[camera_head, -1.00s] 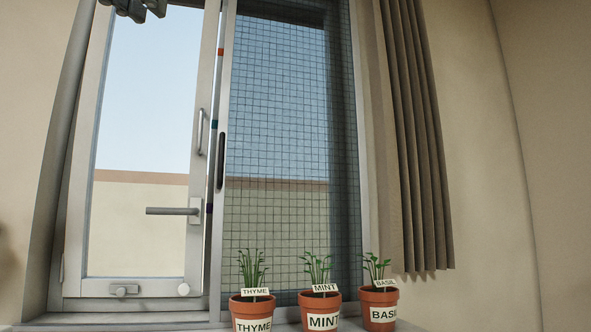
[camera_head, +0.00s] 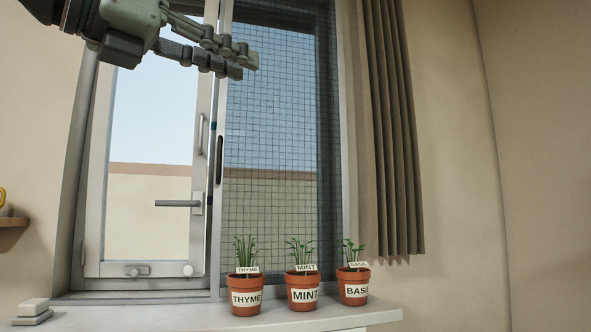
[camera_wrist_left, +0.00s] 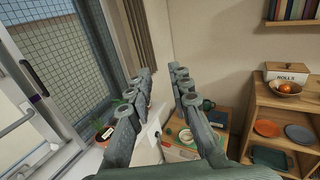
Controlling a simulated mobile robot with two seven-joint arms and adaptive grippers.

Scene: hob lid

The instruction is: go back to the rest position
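My left gripper (camera_head: 247,66) reaches in from the top left of the head view, in front of the upper window. In the left wrist view its two fingers (camera_wrist_left: 162,72) stand apart with nothing between them, so it is open and empty. The casement window (camera_head: 150,190) has a horizontal handle (camera_head: 178,203) at its right side. A mesh screen (camera_head: 275,150) covers the right half of the opening. My right gripper is in neither view.
Pots of thyme (camera_head: 245,297), mint (camera_head: 303,294) and basil (camera_head: 354,290) stand on the sill (camera_head: 200,318). A curtain (camera_head: 385,140) hangs at the right. The left wrist view shows a wooden shelf unit (camera_wrist_left: 265,115) with plates and a bread box (camera_wrist_left: 287,70).

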